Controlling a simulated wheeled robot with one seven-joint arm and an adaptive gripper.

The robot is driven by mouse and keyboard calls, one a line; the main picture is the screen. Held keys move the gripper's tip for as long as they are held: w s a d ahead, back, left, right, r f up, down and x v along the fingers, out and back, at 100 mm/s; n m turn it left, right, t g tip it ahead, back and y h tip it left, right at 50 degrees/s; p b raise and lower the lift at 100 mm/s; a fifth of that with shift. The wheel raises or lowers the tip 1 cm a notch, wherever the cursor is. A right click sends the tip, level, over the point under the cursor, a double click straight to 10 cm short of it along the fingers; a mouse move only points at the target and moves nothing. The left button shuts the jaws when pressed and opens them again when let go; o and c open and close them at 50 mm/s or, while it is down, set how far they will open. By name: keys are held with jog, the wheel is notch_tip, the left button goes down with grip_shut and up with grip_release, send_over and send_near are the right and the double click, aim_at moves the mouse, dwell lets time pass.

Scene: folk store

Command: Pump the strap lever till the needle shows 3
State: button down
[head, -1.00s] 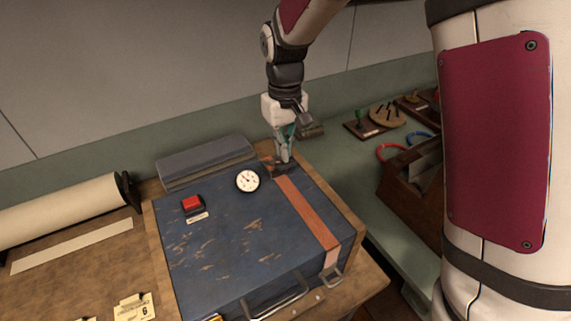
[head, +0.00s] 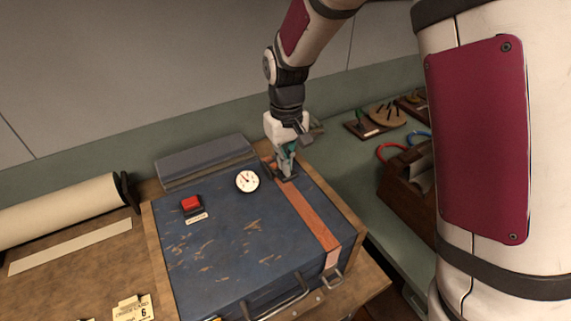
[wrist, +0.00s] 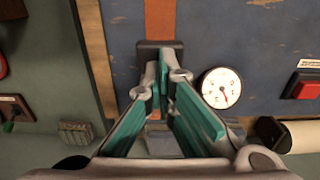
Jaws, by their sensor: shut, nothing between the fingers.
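A blue scuffed case (head: 225,240) has an orange strap (head: 310,215) across its right side. The dark strap lever (head: 289,178) lies at the strap's back end; its dark bar (wrist: 150,46) also shows in the wrist view. My gripper (head: 287,173) points down, shut and empty, with its fingertips at the lever. In the wrist view, my gripper (wrist: 163,70) hides part of the lever, and I cannot tell whether they touch. The round white gauge (head: 247,181) is left of the lever. Its needle shows in the wrist view (wrist: 221,88), but the numbers are too small to read.
A red button (head: 191,203) sits on the case left of the gauge. A wooden box (head: 405,185) and red and blue rings stand on the green counter at right. A paper roll (head: 60,210) is at left.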

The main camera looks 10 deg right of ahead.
jog(key=shift+s+f, duration=0.1)
jog(key=shift+f, duration=0.55)
notch_tip(320, 180, up, 9)
jog(key=p, duration=0.2)
jog(key=shift+d+r, duration=0.1)
jog(key=shift+r, duration=0.05)
dwell(1.1)
jog(key=s+d+r+m+t, duration=0.1)
jog(key=s+d+r, duration=0.3)
jog(key=r, duration=0.3)
jog(key=s+d+r+m+t+b, duration=0.1)
jog(key=s+d, duration=0.3)
jog(key=s, duration=0.5)
jog(key=s+d+r+m+t+b, duration=0.1)
jog(key=s+d+r+m+t, duration=0.1)
jog(key=s, duration=0.7)
notch_tip(320, 180, up, 2)
jog(key=shift+s+d+r+m+t, duration=0.1)
jog(key=shift+s+d+m+t, duration=0.25)
jog(key=shift+d+t, duration=0.7)
jog(key=shift+d+g, duration=0.2)
jog(key=shift+g, duration=0.05)
